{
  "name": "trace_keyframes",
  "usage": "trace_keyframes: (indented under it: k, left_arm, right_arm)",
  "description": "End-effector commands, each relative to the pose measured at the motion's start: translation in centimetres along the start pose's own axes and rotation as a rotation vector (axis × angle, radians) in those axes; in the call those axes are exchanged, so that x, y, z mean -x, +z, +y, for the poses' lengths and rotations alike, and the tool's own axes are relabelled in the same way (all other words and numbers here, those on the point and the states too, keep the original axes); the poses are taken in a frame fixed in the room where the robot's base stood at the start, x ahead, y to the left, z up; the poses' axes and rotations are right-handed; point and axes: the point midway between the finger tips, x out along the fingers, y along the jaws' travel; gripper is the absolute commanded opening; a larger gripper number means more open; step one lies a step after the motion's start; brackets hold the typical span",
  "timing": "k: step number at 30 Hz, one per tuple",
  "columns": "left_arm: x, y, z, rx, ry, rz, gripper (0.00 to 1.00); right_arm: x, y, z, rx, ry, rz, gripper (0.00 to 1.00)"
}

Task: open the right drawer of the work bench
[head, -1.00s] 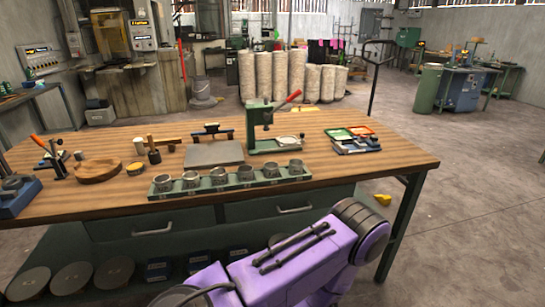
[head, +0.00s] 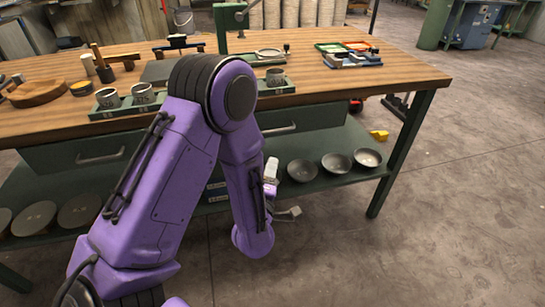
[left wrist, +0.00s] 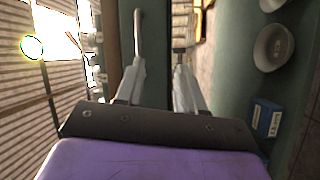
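The work bench (head: 440,84) has a wooden top and green drawers. The right drawer (head: 318,118) looks shut; its grey handle (head: 281,130) shows just right of my purple forearm. My left gripper (head: 281,197) is below and in front of this handle, beside the lower shelf, and part of it is hidden by my arm. In the left wrist view my left gripper (left wrist: 159,64) has its two fingers apart with nothing seen between them. A light bar, apparently the handle (left wrist: 138,32), lies ahead in line with the left finger. Contact cannot be told. My right gripper is out of view.
The left drawer (head: 60,154) is shut. Metal bowls (head: 336,162) stand on the lower shelf near my gripper. A bench leg (head: 403,155) stands to the right. Cups, a press and trays occupy the top. The floor to the right is mostly clear.

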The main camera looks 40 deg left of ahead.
Motion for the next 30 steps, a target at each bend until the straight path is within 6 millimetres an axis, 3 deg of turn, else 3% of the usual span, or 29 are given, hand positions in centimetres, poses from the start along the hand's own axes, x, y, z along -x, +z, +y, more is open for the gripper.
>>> trace_keyframes:
  k: [1, 2, 6, 18, 29, 30]
  left_arm:
    - [-0.6, -0.1, 0.4, 0.078, 0.06, 0.03, 0.38]
    - [-0.8, -0.3, 1.1, 0.113, 0.085, 0.042, 0.38]
    - [-2.5, -0.9, 2.7, 0.163, 0.118, 0.06, 0.38]
    - [-10.4, -1.3, 3.4, 0.154, 0.113, 0.057, 0.38]
    - [-11.4, -1.3, 3.4, 0.152, 0.112, 0.055, 0.38]
    - [-11.4, -1.3, 3.4, 0.152, 0.112, 0.055, 0.28]
  right_arm:
    - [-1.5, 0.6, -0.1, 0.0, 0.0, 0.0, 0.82]
    - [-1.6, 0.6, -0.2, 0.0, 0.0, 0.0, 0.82]
    - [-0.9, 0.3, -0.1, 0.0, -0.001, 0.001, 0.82]
    - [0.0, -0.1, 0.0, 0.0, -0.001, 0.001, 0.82]
    - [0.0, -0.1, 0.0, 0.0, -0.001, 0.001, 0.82]
    - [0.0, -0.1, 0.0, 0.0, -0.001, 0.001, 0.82]
